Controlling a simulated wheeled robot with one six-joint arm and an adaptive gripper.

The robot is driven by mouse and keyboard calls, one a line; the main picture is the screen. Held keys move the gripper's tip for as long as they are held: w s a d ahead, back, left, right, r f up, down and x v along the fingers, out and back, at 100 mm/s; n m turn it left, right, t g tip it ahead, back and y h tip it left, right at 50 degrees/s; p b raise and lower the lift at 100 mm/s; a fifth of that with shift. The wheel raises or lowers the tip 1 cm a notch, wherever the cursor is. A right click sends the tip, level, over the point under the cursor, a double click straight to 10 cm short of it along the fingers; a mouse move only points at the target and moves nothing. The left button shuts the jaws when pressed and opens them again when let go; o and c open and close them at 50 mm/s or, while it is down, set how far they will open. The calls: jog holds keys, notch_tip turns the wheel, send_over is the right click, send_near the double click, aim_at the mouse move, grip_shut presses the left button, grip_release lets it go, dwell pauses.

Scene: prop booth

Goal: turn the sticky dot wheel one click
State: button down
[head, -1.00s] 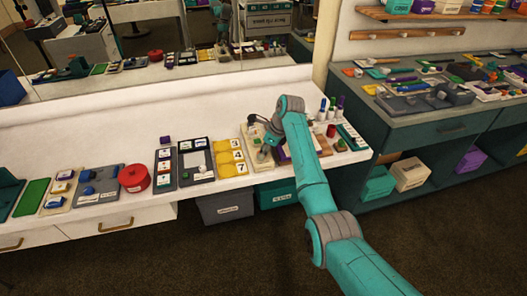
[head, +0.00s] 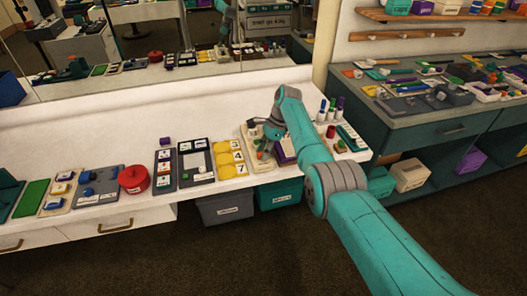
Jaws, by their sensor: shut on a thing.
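My gripper (head: 264,148) points down over a cream board (head: 247,136) near the right end of the white counter. It is shut on what appears to be the sticky dot wheel on that board. The wheel is mostly hidden by the gripper and too small to make out clearly, so its setting cannot be read. My teal arm comes in from the lower right and covers part of the area just right of the board.
Further left are a dark framed panel (head: 196,161) and a round red container (head: 134,179). Markers (head: 331,112) stand to the right. A mirror backs the counter (head: 100,127), whose rear strip is clear.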

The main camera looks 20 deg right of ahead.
jog(key=shift+f, duration=0.1)
dwell(0.3)
jog(key=c, duration=0.8)
grip_release()
jog(key=shift+o, duration=0.2)
jog(key=v, duration=1.2)
jog(key=shift+w, duration=0.1)
